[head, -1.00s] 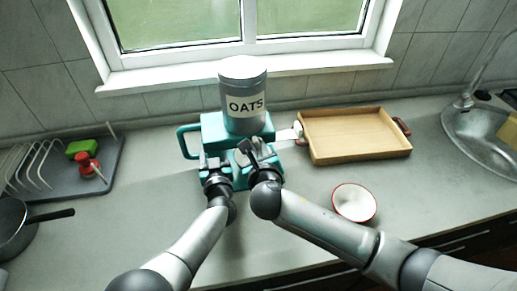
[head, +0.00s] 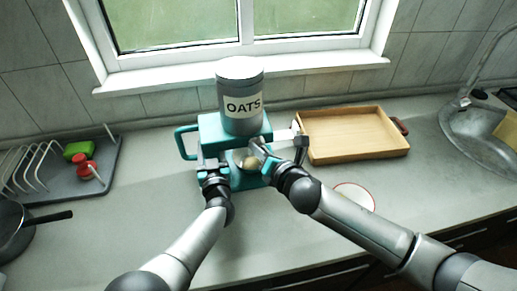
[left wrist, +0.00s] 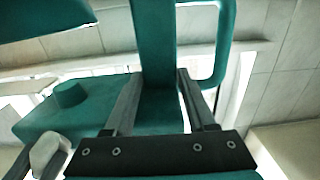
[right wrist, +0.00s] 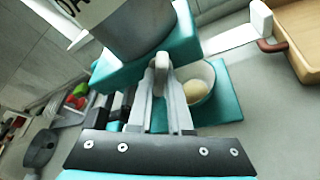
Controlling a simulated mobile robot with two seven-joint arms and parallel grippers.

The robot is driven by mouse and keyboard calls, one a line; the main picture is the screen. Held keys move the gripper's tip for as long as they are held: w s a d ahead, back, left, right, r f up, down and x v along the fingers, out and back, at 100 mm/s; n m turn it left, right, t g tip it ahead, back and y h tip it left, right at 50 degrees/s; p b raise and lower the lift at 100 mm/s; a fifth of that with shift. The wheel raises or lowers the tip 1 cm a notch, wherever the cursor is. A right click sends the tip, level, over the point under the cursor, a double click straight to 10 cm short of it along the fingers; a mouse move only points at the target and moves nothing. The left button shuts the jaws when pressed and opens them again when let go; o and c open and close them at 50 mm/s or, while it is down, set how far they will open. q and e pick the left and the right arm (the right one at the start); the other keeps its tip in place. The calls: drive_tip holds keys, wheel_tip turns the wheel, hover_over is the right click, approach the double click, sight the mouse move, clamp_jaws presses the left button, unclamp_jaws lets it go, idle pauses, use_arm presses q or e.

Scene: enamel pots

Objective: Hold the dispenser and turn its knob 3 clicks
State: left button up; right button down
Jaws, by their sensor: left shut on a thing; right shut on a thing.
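The teal dispenser (head: 210,124) stands on the counter with a grey OATS canister (head: 241,105) on top. My left gripper (head: 212,166) is shut on a teal upright part of the dispenser at its left; the left wrist view shows that part (left wrist: 155,60) between the fingers. My right gripper (head: 258,148) is at the dispenser's front, below the canister. In the right wrist view its fingers are shut on the pale grey knob (right wrist: 161,64). A small bowl with beige contents (right wrist: 197,92) sits under the dispenser's front, partly hidden by the right gripper.
A wooden tray (head: 352,155) lies right of the dispenser, with a white part (head: 285,134) between them. A red-rimmed white bowl (head: 354,191) is partly hidden by my right arm. A dish rack (head: 60,183) and pan (head: 15,238) are left, a sink (head: 470,128) right.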

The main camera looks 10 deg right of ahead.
drive_tip(key=m+t+h, duration=0.1)
drive_tip(key=m+t, duration=0.1)
drive_tip(key=m, duration=0.8)
drive_tip(key=m+t+h, duration=0.1)
drive_tip(key=m+t, duration=0.2)
drive_tip(key=m, duration=0.7)
drive_tip(key=f+m+t+h, duration=0.1)
drive_tip(key=m+t, duration=0.2)
drive_tip(key=m, duration=0.7)
drive_tip(key=shift+a+m, duration=0.2)
drive_tip(key=shift+m, duration=0.1)
drive_tip(key=shift+m+t, duration=0.3)
